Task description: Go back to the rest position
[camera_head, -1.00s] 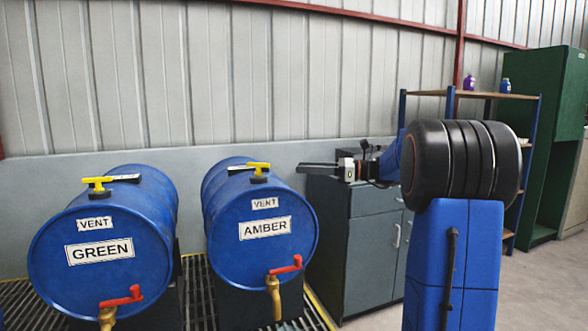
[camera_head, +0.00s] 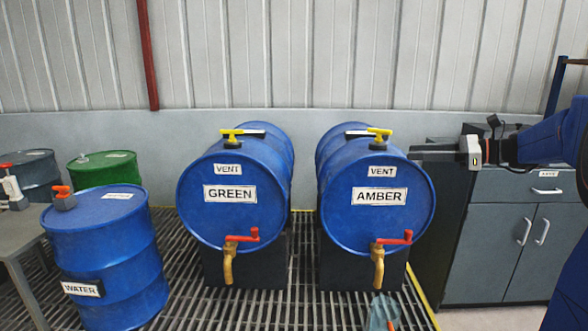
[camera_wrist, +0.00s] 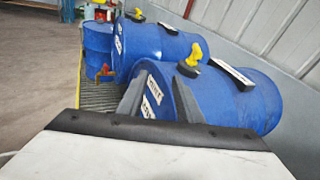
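My gripper (camera_head: 413,156) points left at the right side of the blue AMBER drum (camera_head: 350,228), at the height of its upper part. Its two fingers (camera_wrist: 158,95) stand apart in the wrist view, with nothing held between them. The AMBER drum (camera_wrist: 245,85) lies beyond the fingers there. I cannot tell whether a finger touches the drum. My blue arm comes in from the right edge of the head view.
The GREEN drum (camera_head: 215,230) lies left of AMBER; both have yellow vent handles and red-levered taps above a floor grating (camera_head: 180,290). An upright WATER drum (camera_head: 105,255) stands left. A grey cabinet (camera_head: 490,240) stands right, below my arm.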

